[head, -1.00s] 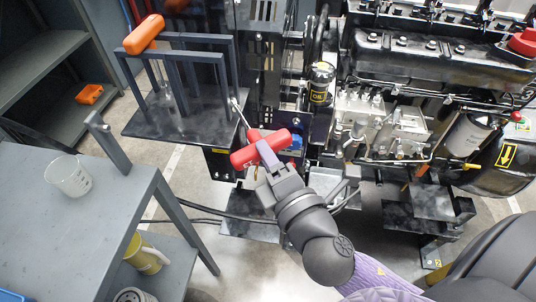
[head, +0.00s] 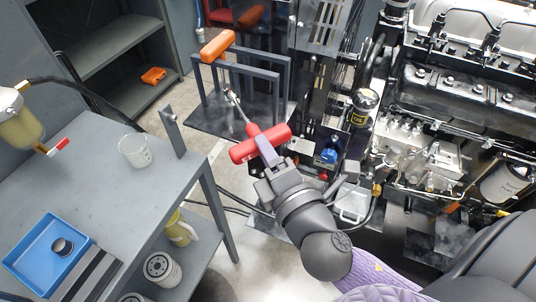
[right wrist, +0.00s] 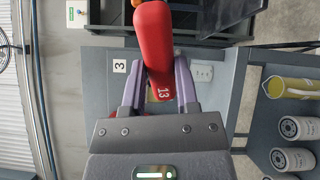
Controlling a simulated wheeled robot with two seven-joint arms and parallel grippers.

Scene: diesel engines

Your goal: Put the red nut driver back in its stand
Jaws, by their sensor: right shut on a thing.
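The red nut driver (head: 260,143) has a red T-handle and a thin metal shaft. My right gripper (head: 268,158) is shut on its handle, and the shaft points up and left in the head view, toward the stand. In the right wrist view the red handle (right wrist: 155,50), marked 13, sits between the fingers of the right gripper (right wrist: 160,88). The stand (head: 279,76) is a dark blue-grey frame on a dark plate. An orange-handled driver (head: 217,46) sits in the stand's left part. The shaft tip overlaps the stand in the picture; contact cannot be told. My left gripper is out of view.
A grey table (head: 110,185) at left carries a beaker (head: 134,151) and a blue tray (head: 45,250). A yellow jug (head: 179,228) and filters (head: 162,269) are on its lower shelf. The engine (head: 450,90) fills the right. Grey shelving (head: 120,35) stands at back left.

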